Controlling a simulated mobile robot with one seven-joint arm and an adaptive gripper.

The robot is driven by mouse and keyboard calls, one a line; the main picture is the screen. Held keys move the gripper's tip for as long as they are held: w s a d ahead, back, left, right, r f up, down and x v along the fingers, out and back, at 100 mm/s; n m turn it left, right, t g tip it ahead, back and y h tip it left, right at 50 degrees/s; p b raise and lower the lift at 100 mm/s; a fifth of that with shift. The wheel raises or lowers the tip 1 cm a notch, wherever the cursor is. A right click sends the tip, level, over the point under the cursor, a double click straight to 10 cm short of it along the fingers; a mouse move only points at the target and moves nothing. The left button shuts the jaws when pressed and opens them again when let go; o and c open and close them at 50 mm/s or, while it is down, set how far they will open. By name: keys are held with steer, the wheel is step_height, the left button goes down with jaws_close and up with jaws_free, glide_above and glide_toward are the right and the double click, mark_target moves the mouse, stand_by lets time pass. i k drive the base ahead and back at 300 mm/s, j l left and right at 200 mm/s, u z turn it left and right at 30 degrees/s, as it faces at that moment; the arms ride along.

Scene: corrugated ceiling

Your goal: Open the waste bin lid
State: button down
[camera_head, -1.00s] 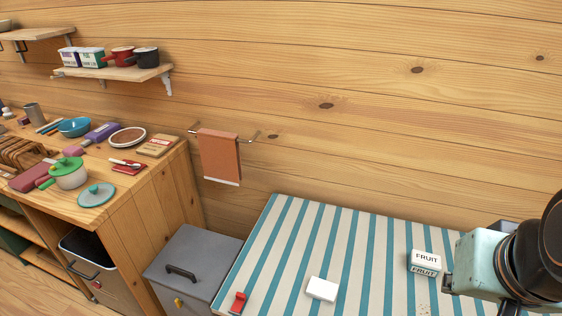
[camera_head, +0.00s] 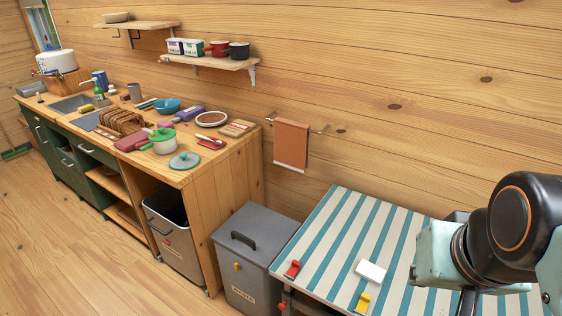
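The waste bin (camera_head: 229,272) is a grey box on the floor between the wooden counter and the striped table. Its grey lid (camera_head: 262,226) lies flat and closed on top, with a dark bar handle (camera_head: 243,240). My arm shows at the right above the striped table, well apart from the bin. My gripper's fingers cannot be made out in the head view.
The striped table (camera_head: 345,225) stands right of the bin, with a red clip-like item (camera_head: 293,269), a white block (camera_head: 370,272) and a yellow item (camera_head: 362,302). An open bin (camera_head: 178,250) stands under the cluttered counter (camera_head: 228,172). Floor at left is free.

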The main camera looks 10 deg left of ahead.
mark_target(256, 233)
steer(key=i+j+u, duration=0.2)
steer(key=u, duration=0.25)
steer(key=i+j+u, duration=0.1)
steer(key=u, duration=0.3)
steer(key=i+j+z, duration=0.2)
steer(key=i, duration=0.25)
steer(key=i+j+z, duration=0.15)
steer(key=i+j, duration=0.25)
